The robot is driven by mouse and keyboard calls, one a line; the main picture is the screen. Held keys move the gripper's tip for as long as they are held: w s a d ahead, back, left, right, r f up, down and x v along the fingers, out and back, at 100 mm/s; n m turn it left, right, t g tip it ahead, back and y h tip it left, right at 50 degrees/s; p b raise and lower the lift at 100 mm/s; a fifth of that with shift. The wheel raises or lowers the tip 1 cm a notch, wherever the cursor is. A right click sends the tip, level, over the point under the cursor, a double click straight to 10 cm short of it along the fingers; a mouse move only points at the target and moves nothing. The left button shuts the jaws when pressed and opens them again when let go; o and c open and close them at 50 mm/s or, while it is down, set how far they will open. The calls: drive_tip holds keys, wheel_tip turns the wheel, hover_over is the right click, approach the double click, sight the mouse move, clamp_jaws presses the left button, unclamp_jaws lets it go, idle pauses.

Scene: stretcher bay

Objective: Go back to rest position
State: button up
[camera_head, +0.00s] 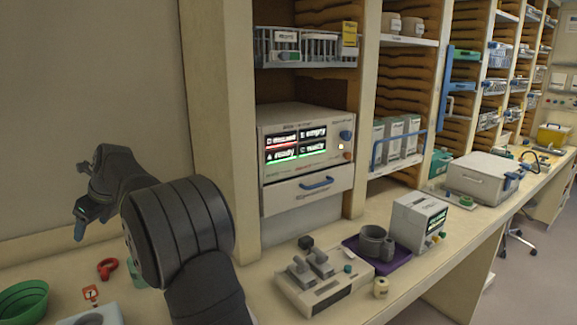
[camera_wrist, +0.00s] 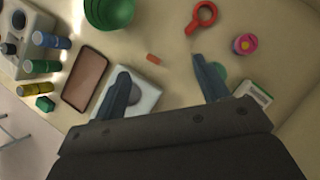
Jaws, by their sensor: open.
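My gripper (camera_head: 90,222) is raised over the left part of the bench, close to the wall, in the head view. In the wrist view my gripper (camera_wrist: 160,85) points down at the bench with its two fingers wide apart. Nothing is between the fingers. A white block with a round grey disc (camera_wrist: 146,104) lies below, partly hidden by the left finger. A green round thing (camera_wrist: 218,70) is partly hidden by the right finger.
In the head view, a grey device (camera_head: 320,283), a purple tray (camera_head: 352,246) and a display unit (camera_head: 306,150) stand right of my arm.

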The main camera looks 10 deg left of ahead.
wheel_tip(320, 180, down, 2)
drive_tip(key=shift+f, duration=0.1)
